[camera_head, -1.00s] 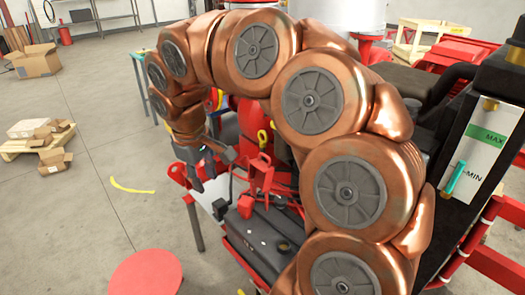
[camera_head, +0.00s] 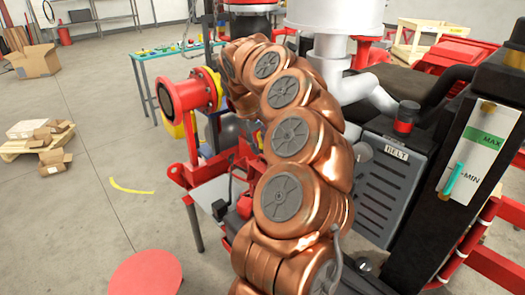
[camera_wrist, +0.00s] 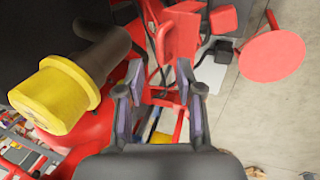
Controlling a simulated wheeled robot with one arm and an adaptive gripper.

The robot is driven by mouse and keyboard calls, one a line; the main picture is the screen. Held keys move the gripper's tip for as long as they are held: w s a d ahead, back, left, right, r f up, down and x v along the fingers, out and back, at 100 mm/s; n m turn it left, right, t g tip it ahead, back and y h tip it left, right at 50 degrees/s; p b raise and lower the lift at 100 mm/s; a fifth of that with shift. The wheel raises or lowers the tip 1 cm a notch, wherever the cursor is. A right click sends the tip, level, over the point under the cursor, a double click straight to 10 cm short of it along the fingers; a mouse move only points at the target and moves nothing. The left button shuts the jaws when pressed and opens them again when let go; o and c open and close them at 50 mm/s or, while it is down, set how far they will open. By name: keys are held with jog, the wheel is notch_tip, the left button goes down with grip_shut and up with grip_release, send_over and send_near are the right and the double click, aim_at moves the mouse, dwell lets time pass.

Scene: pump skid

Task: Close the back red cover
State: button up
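Two small red cover-like parts show in the wrist view. One red piece (camera_wrist: 178,36) is just beyond my fingertips, and another (camera_wrist: 221,19) is farther off at the top. I cannot tell which is the back cover, or whether either is open or shut. In the head view a small red part (camera_head: 245,206) shows beside my arm, which hides much of the area behind it. My gripper (camera_wrist: 160,90) is open, with its fingers apart and nothing visibly held between them. In the head view my gripper is hidden behind my arm.
A dark cylinder with a yellow cap (camera_wrist: 55,95) is close left of my gripper in the wrist view. A red flanged pipe (camera_head: 190,92) stands left of my arm. The grey BELT guard (camera_head: 390,185) is on the right. A red round top (camera_head: 146,275) is at front left, with open floor beyond.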

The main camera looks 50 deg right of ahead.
aim_at(262, 165)
jog(key=shift+p+x, duration=0.3)
jog(key=shift+x, duration=1.75)
grip_shut()
